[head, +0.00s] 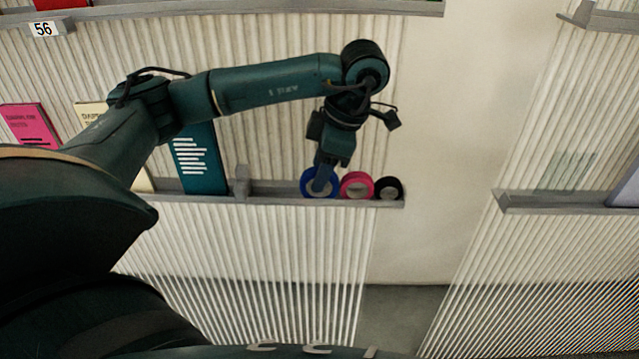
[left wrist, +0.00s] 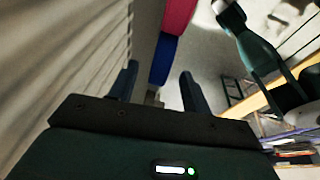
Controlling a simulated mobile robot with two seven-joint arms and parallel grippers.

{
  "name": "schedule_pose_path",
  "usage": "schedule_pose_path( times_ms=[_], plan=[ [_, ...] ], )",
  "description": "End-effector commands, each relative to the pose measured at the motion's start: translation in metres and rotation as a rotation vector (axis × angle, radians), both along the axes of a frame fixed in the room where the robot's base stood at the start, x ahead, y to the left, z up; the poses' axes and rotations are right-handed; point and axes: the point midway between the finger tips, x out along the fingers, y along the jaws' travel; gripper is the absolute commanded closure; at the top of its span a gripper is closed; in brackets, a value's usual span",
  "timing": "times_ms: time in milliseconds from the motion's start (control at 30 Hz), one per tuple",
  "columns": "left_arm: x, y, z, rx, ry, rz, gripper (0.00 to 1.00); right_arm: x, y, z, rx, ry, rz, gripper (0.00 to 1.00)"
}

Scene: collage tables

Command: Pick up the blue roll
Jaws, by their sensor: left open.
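The blue roll (head: 307,184) stands on edge on a grey shelf ledge (head: 270,194), at the left end of a row of rolls. My left gripper (head: 322,182) reaches down from above, and its fingers overlap the roll in the head view, hiding part of it. In the left wrist view the blue roll (left wrist: 163,58) shows between and beyond the two open fingers of the left gripper (left wrist: 158,85). I cannot tell whether the fingers touch it.
A pink roll (head: 357,185) and a black roll (head: 389,188) stand close to the right of the blue roll. A grey divider (head: 241,181) and a teal book (head: 200,160) stand to the left. Ribbed wall panel lies behind the ledge.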

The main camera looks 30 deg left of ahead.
Motion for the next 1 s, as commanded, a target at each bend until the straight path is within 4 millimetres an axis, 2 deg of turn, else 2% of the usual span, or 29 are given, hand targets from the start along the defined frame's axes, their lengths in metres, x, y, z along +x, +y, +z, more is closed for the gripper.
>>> schedule_pose_path(
  times_ms=[33, 167, 467, 1000],
  plan=[
    [-0.003, 0.002, -0.011, -0.001, 0.005, 0.001, 0.52, 0.000, 0.000, -0.004, 0.003, 0.001, -0.001, 0.58],
    [-0.005, 0.006, -0.025, 0.000, 0.004, 0.000, 0.52, 0.000, 0.001, -0.004, 0.010, 0.000, -0.001, 0.58],
    [-0.005, 0.008, -0.029, 0.000, 0.000, 0.000, 0.52, 0.002, 0.001, 0.000, 0.016, -0.007, -0.002, 0.58],
    [-0.004, 0.008, -0.029, 0.000, 0.000, 0.001, 0.95, 0.002, 0.000, 0.000, 0.014, -0.008, -0.004, 0.58]
  ],
)
